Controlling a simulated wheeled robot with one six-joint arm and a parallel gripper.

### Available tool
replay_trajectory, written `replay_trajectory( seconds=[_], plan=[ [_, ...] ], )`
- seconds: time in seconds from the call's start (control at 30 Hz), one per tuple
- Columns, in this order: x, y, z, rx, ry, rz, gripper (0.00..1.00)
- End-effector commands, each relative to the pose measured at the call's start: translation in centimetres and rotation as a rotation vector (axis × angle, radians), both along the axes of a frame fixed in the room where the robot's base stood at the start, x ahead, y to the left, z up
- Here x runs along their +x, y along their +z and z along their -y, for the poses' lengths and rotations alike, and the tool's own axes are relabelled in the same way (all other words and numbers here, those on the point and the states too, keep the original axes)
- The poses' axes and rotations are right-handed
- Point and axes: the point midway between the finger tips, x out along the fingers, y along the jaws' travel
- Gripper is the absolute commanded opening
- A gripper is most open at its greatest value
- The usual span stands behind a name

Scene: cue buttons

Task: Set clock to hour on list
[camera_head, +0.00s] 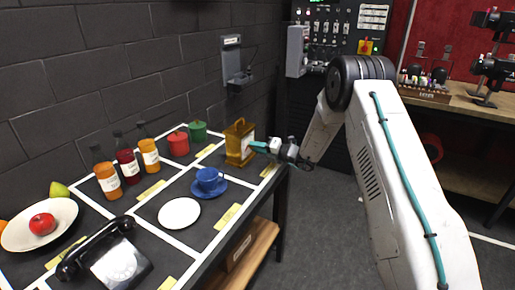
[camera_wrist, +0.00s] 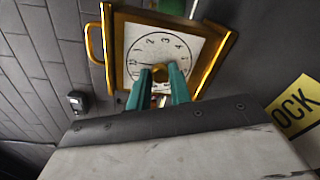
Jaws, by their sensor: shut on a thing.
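The clock (camera_head: 238,142) is a yellow-gold case with a side handle, standing at the far right end of the table. In the wrist view its white dial (camera_wrist: 137,50) faces me, turned so that the 3 is near the top. A yellow knob (camera_wrist: 159,74) sits at the lower middle of the dial. My gripper (camera_head: 259,146) reaches the clock from the right. In the wrist view its teal fingers (camera_wrist: 160,85) are closed around the knob. The fingers hide the lower dial, and I cannot read the set hour clearly. I cannot identify the list.
A blue cup on a saucer (camera_head: 209,183), a white plate (camera_head: 179,213), a black telephone (camera_head: 112,258), bottles (camera_head: 149,151), red (camera_head: 178,143) and green (camera_head: 198,131) pots stand near the clock. A yellow card reading "OCK" (camera_wrist: 297,106) lies beside it. The floor right of the table is clear.

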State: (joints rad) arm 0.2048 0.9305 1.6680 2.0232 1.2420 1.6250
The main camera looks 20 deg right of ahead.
Motion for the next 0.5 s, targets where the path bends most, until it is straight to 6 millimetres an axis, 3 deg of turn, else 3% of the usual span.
replay_trajectory(
  seconds=[0.5],
  plan=[
    [-0.01,-0.09,0.06,0.046,-0.001,-0.048,0.00]
  ],
)
